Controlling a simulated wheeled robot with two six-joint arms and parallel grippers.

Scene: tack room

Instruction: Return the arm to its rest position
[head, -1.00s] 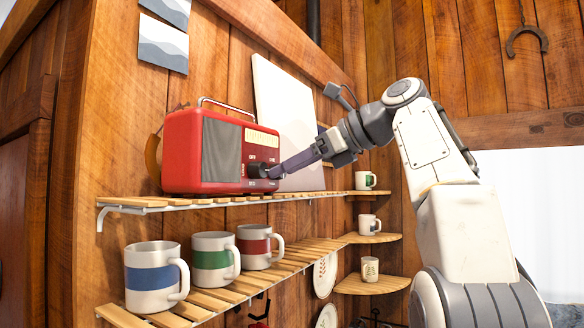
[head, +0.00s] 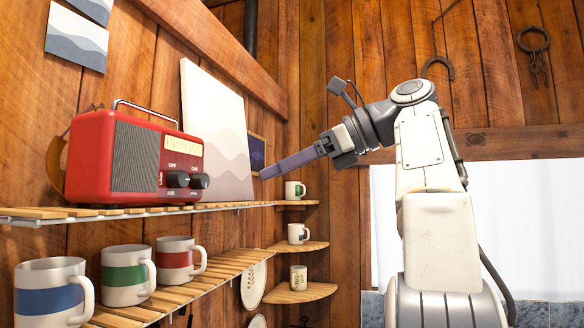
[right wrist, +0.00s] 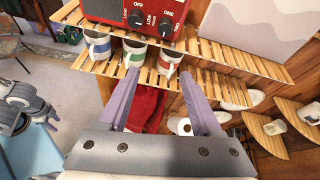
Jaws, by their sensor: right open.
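My right arm comes in from the right in the head view. Its gripper (head: 264,176) hangs in the air to the right of the red radio (head: 90,155), clear of its knobs (head: 200,181). In the right wrist view the two purple fingers (right wrist: 159,76) are apart with nothing held between them. That view also shows the radio's lower front (right wrist: 115,12) with its two dark knobs at the top.
The radio stands on a slatted upper shelf (head: 130,211). Striped mugs (head: 125,275) stand on the shelf below. Corner shelves (head: 300,292) hold small mugs. A pale picture board (head: 215,120) leans behind the radio. Open air surrounds the right forearm.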

